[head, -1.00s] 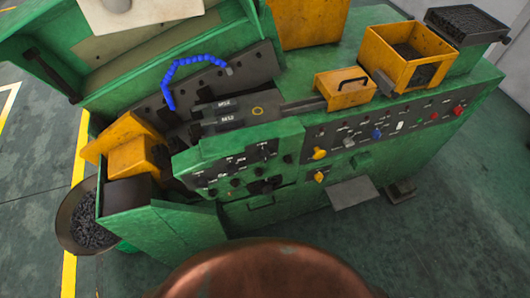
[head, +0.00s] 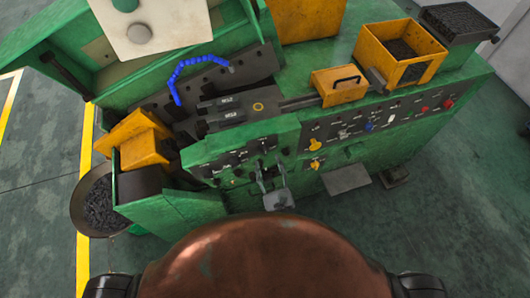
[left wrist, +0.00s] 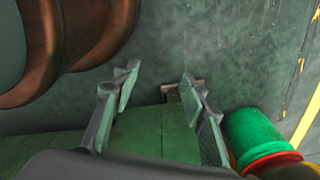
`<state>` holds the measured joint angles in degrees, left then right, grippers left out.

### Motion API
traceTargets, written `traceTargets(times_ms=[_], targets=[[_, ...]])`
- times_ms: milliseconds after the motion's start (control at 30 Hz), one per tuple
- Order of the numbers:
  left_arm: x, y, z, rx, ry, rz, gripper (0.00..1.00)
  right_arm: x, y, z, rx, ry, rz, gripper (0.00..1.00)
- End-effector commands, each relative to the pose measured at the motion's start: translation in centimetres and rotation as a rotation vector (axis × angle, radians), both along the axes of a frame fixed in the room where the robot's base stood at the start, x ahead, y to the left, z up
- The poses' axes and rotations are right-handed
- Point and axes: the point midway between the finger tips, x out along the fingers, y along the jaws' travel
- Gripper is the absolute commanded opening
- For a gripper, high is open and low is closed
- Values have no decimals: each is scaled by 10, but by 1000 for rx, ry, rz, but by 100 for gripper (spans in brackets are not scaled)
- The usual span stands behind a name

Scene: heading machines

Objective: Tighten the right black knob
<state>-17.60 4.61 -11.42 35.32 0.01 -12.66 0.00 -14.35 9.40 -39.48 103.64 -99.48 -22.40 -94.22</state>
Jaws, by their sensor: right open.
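The green front panel (head: 229,168) of the heading machine carries several small black knobs and labels in the head view. The knobs are too small there to tell their turn. My right gripper (head: 270,172) is in front of the panel's lower right part, with its fingers apart and pointing up at it. It covers the dark fittings there, so I cannot tell whether it touches a knob. My left gripper (left wrist: 158,76) is open and empty in the left wrist view, over the floor and a green surface, with no knob between its fingers.
Yellow knobs (head: 315,145) and coloured buttons are right of the panel. A grey plate (head: 346,178) juts out below them. A round bin (head: 77,211) of dark parts stands at the left. A green cylinder (left wrist: 254,132) is near my left gripper. Open floor lies at the right.

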Motion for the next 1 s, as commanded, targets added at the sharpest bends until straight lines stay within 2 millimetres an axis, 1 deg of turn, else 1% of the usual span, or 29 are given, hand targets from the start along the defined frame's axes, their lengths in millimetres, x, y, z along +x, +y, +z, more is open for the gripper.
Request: traceTargets(times_ms=[33,100,200,300,500,667,1000], targets=[[-2,0,4,-1,2,0,40,9,3,2,-1,-1,0,46],[-1,-1,6,-1,2,0,40,20,5,2,1,-1,0,46],[1,-1,9,-1,-1,0,40,33,8,1,1,0,0,46],[6,-1,10,-1,-7,-1,40,41,10,0,2,1,0,46],[14,-2,11,-2,-17,-4,40,46,11,0,2,3,1,46],[14,-2,11,-2,-17,-4,40,46,11,-1,3,3,1,46],[11,-2,11,-1,-14,-3,40,46,11,-1,3,3,0,23]])
